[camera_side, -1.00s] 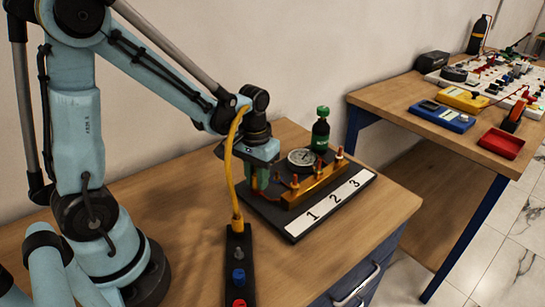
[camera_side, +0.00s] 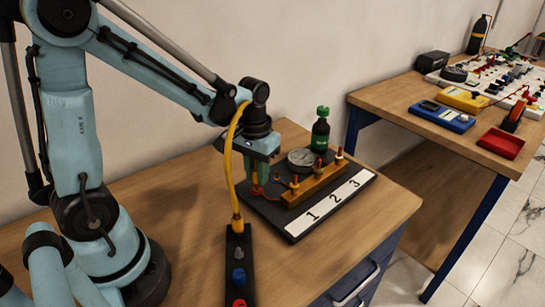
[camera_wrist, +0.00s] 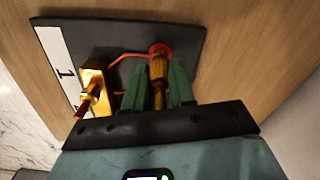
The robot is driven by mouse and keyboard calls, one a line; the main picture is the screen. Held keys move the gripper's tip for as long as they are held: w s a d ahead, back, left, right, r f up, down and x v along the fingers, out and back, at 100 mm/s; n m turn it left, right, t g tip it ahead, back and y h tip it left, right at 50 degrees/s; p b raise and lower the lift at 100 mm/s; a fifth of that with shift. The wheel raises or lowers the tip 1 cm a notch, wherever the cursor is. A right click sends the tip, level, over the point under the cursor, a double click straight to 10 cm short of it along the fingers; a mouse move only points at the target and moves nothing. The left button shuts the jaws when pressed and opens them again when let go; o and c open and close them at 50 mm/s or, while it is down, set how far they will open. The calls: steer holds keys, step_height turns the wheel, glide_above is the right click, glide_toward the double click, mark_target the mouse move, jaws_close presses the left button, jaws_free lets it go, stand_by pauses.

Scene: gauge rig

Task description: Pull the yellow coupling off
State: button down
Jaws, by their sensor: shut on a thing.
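My gripper (camera_side: 260,180) is at the left end of the gauge rig, pointing down, with its green fingers shut on a brass-yellow coupling. In the wrist view the coupling (camera_wrist: 158,70) stands between the fingers (camera_wrist: 157,85), with a red collar at its far end. A thin red-orange hose (camera_wrist: 125,59) runs from the collar towards the rig. In the side view the fingers mostly hide the coupling. The brass manifold (camera_side: 315,186) with several upright ports stands to the right of my gripper, apart from it. I cannot tell which port the coupling came from.
A round gauge (camera_side: 301,159) and a green-capped dark bottle (camera_side: 321,131) stand behind the manifold. The black base plate (camera_side: 272,213) carries a strip labelled 1, 2, 3. A yellow hose (camera_side: 230,160) arcs in front of my arm to a black block (camera_side: 238,257) with coloured knobs.

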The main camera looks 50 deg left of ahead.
steer(key=shift+r, duration=1.7)
steer(key=shift+r, duration=0.1)
